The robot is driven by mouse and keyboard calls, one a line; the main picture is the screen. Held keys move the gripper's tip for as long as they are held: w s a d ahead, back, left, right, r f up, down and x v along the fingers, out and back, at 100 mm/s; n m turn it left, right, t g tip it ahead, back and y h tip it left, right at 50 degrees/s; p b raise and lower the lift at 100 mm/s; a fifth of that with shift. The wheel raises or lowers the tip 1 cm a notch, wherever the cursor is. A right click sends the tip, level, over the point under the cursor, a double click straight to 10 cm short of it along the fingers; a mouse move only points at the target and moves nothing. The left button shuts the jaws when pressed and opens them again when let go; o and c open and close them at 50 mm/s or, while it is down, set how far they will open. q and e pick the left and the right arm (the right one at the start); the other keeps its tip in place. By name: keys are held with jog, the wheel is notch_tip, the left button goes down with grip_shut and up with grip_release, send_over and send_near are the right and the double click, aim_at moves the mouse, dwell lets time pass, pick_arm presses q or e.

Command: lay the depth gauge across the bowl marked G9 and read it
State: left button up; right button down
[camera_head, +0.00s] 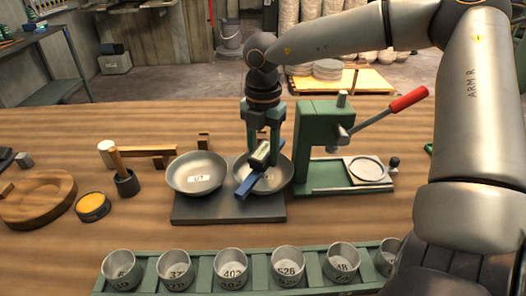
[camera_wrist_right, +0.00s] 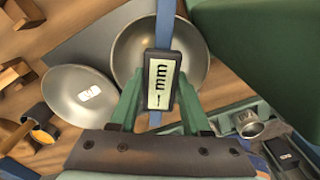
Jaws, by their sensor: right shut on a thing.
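My right gripper (camera_head: 263,143) is shut on the depth gauge (camera_head: 249,187), a blue bar with a dark-framed display. The gauge spans the right-hand metal bowl (camera_head: 284,172) diagonally; I cannot tell whether the bar rests on the rim. In the right wrist view the gauge's display (camera_wrist_right: 160,82) faces the camera, its digits turned sideways and not surely readable. The bar crosses the bowl (camera_wrist_right: 192,55) there. This bowl's label is partly covered. My left gripper is out of view.
Both bowls sit on a dark plate (camera_head: 230,212). A green press (camera_head: 320,135) with a red-handled lever stands close on the right. A green rack (camera_head: 205,274) of numbered metal cups runs along the front. A wooden ring (camera_head: 62,205), yellow tin (camera_head: 93,206) and mallet (camera_head: 150,151) lie left.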

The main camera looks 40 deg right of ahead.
aim_at(263, 150)
jog(key=shift+c, duration=1.4)
grip_release()
notch_tip(263, 150, up, 13)
jog(key=shift+f+p, duration=0.15)
jog(key=shift+p, duration=0.2)
